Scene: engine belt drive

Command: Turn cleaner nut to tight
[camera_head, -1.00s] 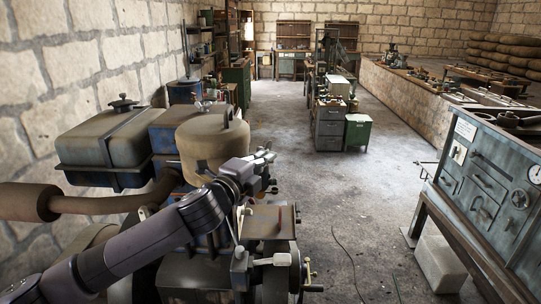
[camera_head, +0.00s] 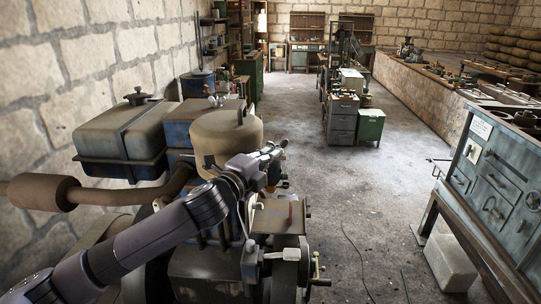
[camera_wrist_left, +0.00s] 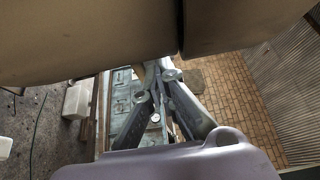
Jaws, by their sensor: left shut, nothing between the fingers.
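The brown domed air cleaner (camera_head: 226,139) stands upright on the engine. A small pale metal wing-shaped piece (camera_head: 215,101), which looks like the cleaner nut, shows at its top; whether it is tight cannot be told. My left gripper (camera_head: 276,149) is shut and empty, to the right of the dome and below its top, apart from the nut. In the left wrist view the shut fingers (camera_wrist_left: 157,82) meet at mid-picture, under a large brown surface (camera_wrist_left: 85,45) that appears to be the cleaner. The nut is not seen there. My right gripper is not in view.
A grey-green tank (camera_head: 122,132) and a rusty exhaust muffler (camera_head: 46,192) lie left of the cleaner. A metal tray-like part (camera_head: 279,215) and a crank (camera_head: 316,276) are below the gripper.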

